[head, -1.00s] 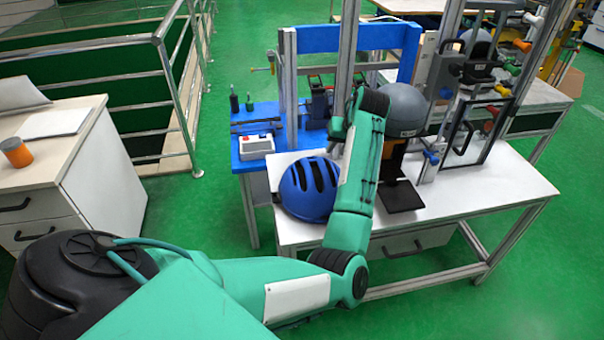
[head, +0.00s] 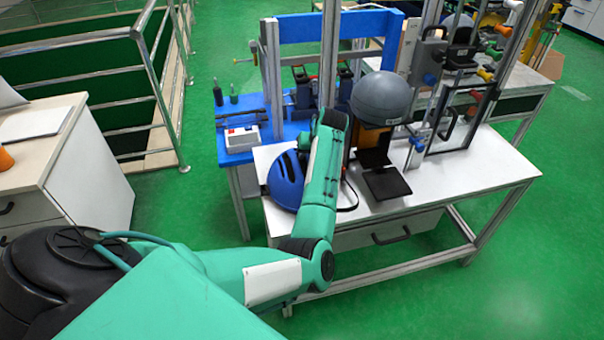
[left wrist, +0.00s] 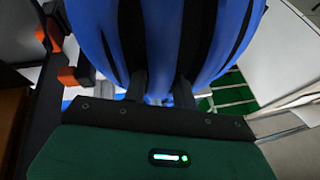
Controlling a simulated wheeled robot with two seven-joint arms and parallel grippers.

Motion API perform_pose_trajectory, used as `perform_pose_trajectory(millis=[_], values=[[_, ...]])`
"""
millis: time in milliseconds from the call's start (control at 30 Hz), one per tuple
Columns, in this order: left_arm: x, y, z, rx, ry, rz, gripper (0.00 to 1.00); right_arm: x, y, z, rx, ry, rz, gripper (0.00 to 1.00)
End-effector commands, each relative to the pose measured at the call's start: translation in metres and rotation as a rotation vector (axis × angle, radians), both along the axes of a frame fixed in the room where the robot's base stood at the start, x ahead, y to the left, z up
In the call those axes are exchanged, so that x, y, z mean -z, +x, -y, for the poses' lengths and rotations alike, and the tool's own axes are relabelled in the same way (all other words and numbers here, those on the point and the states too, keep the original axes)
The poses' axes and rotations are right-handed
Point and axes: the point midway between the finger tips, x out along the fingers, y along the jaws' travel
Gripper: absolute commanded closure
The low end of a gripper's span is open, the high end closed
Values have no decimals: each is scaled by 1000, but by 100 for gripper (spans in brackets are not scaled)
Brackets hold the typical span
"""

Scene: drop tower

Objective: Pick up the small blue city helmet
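The blue city helmet (head: 286,182) has dark vents and rests on the left end of the white table, partly hidden by my left arm. A dark strap shows to the right of my arm. In the left wrist view the helmet (left wrist: 160,40) fills the upper middle, very close. My left gripper (left wrist: 160,90) has its two dark fingers parted, reaching toward the helmet's edge. The tips merge with the dark vents, so contact is unclear. In the head view my forearm hides the fingers. My right gripper is not in view.
On the white table (head: 460,178) a grey ball-like helmet (head: 381,98) sits on a stand right of my arm, beside metal uprights. A blue bench (head: 228,106) with a small white box (head: 241,138) is behind left. The table's right part is clear.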

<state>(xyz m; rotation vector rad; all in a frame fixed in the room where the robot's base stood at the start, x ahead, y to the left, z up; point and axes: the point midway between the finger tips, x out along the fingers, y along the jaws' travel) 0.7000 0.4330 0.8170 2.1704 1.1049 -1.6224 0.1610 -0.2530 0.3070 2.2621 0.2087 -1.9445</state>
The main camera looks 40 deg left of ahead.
Motion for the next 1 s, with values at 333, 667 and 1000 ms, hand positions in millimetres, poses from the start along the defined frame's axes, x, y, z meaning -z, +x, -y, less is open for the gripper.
perform_pose_trajectory(millis=[333,667,1000], values=[[11,1,-5,-1,0,0,73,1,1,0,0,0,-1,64],[10,1,-5,0,0,2,100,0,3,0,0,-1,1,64],[-10,2,-5,-1,2,6,100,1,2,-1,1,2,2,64]])
